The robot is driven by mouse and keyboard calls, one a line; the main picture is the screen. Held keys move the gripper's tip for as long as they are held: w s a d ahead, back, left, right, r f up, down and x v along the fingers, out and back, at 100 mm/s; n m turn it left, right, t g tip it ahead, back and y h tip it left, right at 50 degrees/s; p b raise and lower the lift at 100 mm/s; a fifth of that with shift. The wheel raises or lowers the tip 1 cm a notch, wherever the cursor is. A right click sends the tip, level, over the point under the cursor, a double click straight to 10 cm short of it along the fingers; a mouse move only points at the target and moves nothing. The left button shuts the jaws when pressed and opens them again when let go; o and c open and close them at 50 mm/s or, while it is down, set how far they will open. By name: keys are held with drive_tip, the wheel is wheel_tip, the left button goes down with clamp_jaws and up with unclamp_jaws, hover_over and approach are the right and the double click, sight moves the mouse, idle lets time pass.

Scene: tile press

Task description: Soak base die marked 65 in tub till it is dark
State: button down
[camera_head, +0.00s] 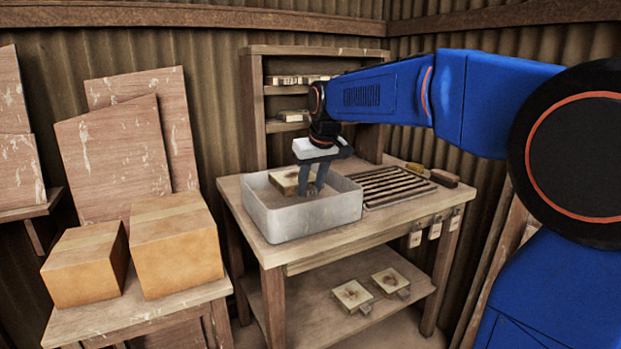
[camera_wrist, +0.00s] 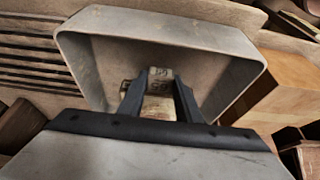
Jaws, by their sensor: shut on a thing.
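The grey tub (camera_head: 318,222) stands on the left part of the wooden workbench. A pale, light-brown wooden base die (camera_head: 286,180) is inside the tub, partly hidden by my fingers. My gripper (camera_head: 309,187) reaches down into the tub and is shut on the die. I cannot tell how deep the water is or whether the die touches the tub floor.
A slatted rack (camera_head: 398,187) lies right of the tub, with brushes or blocks (camera_head: 444,178) beyond it. More dies lie on the lower shelf (camera_head: 310,318) and on the back shelves (camera_head: 258,105). Two boxes (camera_head: 178,250) stand at left.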

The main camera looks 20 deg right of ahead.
drive_tip(key=shift+f, duration=3.4)
idle(4.6)
